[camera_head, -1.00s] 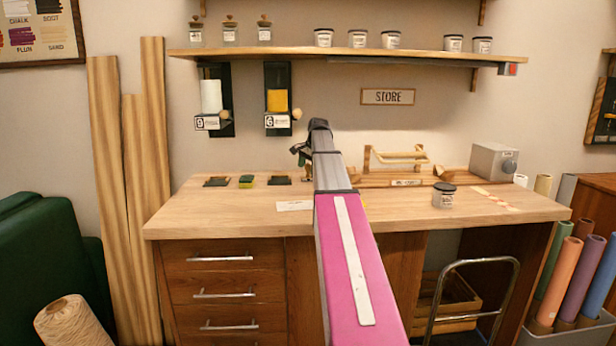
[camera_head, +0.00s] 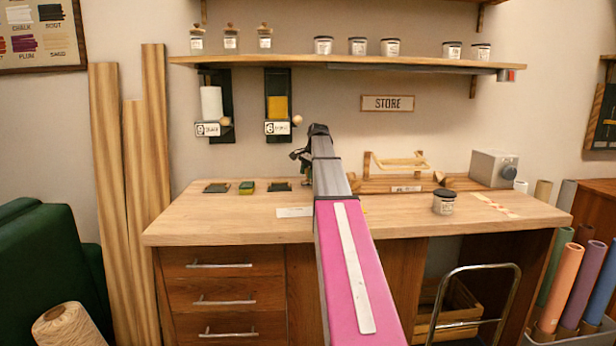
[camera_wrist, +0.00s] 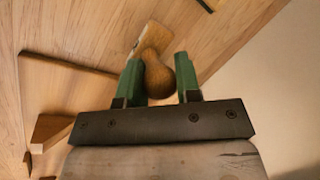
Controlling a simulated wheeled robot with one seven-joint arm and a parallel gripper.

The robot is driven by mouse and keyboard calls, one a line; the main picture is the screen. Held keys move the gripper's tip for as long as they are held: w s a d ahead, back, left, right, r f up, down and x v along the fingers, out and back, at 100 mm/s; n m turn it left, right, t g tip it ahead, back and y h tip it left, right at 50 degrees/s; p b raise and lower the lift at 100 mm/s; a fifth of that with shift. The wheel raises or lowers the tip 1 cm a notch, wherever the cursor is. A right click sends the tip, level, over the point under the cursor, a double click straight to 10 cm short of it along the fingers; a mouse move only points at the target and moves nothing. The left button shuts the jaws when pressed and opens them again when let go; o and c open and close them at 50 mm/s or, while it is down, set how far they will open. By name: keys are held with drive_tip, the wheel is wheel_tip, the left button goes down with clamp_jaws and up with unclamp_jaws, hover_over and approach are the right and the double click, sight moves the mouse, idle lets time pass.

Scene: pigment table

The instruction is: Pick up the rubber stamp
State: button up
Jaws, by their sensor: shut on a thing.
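The rubber stamp (camera_wrist: 158,76) shows in the wrist view as a rounded brown wooden handle above a paler wooden base. My gripper (camera_wrist: 157,64) has its two green fingers on either side of the handle and is shut on it. I cannot tell whether the stamp's base touches the wood surface behind it. In the head view my gripper (camera_head: 301,157) is small at the far end of my pink and grey arm, over the back of the workbench (camera_head: 240,217). My arm partly hides that area, and the stamp is not clear there.
Dark pads (camera_head: 217,187) and a green-and-yellow block (camera_head: 247,187) lie left of my gripper. A wooden rack (camera_head: 378,184), a lidded jar (camera_head: 444,204) and a grey box (camera_head: 493,167) stand to the right. A shelf (camera_head: 350,62) hangs above. The bench's front left is clear.

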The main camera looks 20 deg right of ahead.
wheel_tip(320, 180, up, 6)
drive_tip(key=shift+w+r, duration=0.1)
drive_tip(key=s+a, duration=0.2)
drive_tip(key=s, duration=0.7)
drive_tip(key=s+a, duration=0.3)
drive_tip(key=s, duration=0.7)
drive_tip(key=shift+a+f, duration=0.2)
drive_tip(key=o, duration=0.3)
drive_tip(key=shift+c, duration=1.2)
drive_tip(key=shift+o, duration=0.4)
drive_tip(key=shift+a, duration=0.1)
